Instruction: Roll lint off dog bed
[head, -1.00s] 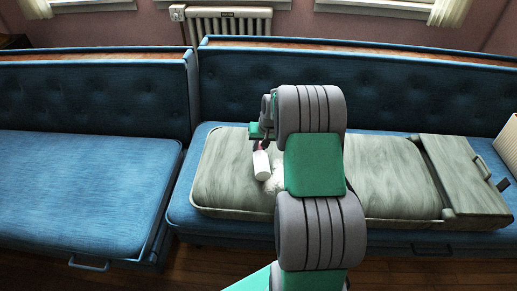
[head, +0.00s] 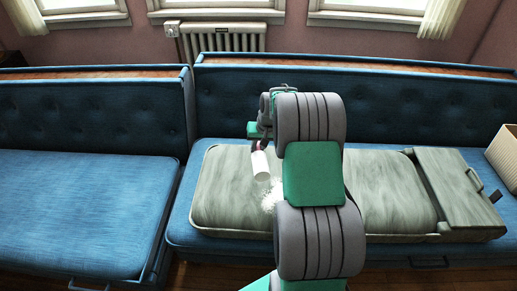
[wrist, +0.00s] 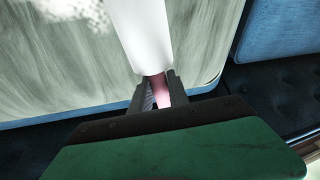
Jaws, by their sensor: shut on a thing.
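The dog bed (head: 222,190) is a long grey-green cushion on the blue sofa, partly hidden behind my arm. My gripper (wrist: 158,90) is shut on the pinkish handle of the lint roller, whose white cylinder shows in the wrist view (wrist: 140,35) and in the head view (head: 261,165). The roller is over the left part of the bed; I cannot tell whether it touches. A white fluffy lint patch (head: 270,196) lies on the bed just in front of the roller, partly hidden by my arm. It also shows at the wrist view's top left (wrist: 88,12).
A grey-green panel with a handle (head: 458,190) lies at the bed's right end. A cream box (head: 503,152) stands at the far right. The blue sofa backrest (head: 400,110) rises behind the bed. The left sofa seat (head: 85,205) is clear.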

